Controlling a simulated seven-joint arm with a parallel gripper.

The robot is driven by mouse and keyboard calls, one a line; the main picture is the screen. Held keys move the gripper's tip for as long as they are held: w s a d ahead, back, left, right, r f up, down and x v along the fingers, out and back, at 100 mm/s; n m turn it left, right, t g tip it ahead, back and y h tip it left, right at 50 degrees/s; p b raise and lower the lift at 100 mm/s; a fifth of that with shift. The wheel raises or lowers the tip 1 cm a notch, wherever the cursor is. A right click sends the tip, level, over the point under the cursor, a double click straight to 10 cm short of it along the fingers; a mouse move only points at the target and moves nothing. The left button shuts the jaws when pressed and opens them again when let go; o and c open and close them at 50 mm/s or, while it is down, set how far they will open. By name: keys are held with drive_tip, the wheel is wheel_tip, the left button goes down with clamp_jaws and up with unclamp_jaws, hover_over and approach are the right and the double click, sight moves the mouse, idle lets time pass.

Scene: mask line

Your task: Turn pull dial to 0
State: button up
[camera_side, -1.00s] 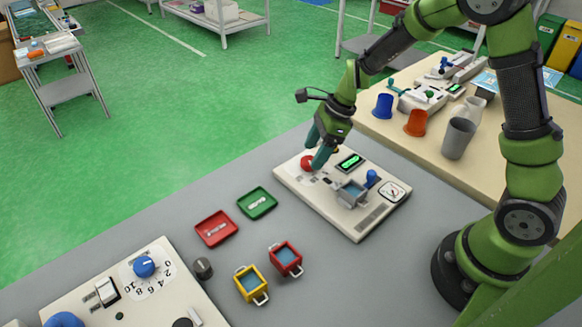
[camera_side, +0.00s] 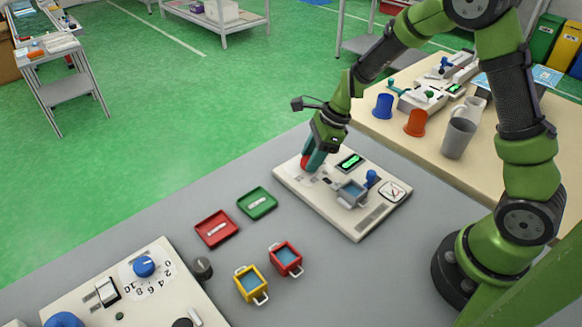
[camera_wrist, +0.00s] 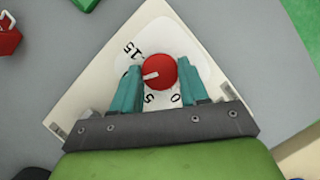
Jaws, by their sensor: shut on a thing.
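The red dial (camera_wrist: 160,72) is a round knob with a white pointer mark, on a white scale plate (camera_wrist: 190,42) in the wrist view. The pointer faces left and slightly down, towards the part of the scale behind one finger. The marks 15, 5 and 0 show; the scale between 15 and 5 is covered. My gripper (camera_wrist: 156,76) is shut on the red dial, one teal finger on each side. In the side view my gripper (camera_side: 309,164) is at the far left corner of the panel, and the dial (camera_side: 304,161) is partly hidden.
The cream panel (camera_side: 338,215) also carries a lit green display (camera_side: 350,162), a grey box (camera_side: 352,193), a blue knob (camera_side: 371,177) and a gauge (camera_side: 393,191). Red (camera_side: 216,229) and green trays (camera_side: 257,202) lie to its left. Another panel (camera_side: 70,295) has a blue numbered dial.

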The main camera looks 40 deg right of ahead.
drive_tip(key=shift+n, duration=0.3)
drive_tip(key=n, duration=0.2)
drive_tip(key=n+g, duration=0.1)
drive_tip(key=shift+w+d+n+g+y, duration=0.1)
drive_tip(key=shift+w+n+g+y, duration=0.05)
drive_tip(key=shift+n+g+y, duration=0.2)
drive_tip(key=n+g, duration=0.1)
drive_tip(key=n, duration=0.1)
drive_tip(key=n+g, duration=0.1)
drive_tip(key=n, duration=0.2)
drive_tip(key=shift+w+n, duration=0.2)
drive_tip(key=shift+n, duration=0.05)
drive_tip(key=n+g, duration=0.1)
drive_tip(key=n, duration=0.1)
drive_tip(key=n+h, duration=0.1)
drive_tip(key=n, duration=0.2)
drive_tip(key=shift+w+g, duration=0.15)
drive_tip(key=shift+g, duration=0.2)
drive_tip(key=shift+w+a+n+g+h, duration=0.15)
drive_tip(key=shift+n+g+h, duration=0.2)
drive_tip(key=shift+n, duration=0.9)
drive_tip(key=shift+s+a+n+g+h, duration=0.15)
drive_tip(key=shift+n+h, duration=0.25)
drive_tip(key=shift+n, duration=0.85)
drive_tip(key=shift+w, duration=0.1)
drive_tip(key=o, duration=1.1)
drive_tip(key=shift+c, duration=0.2)
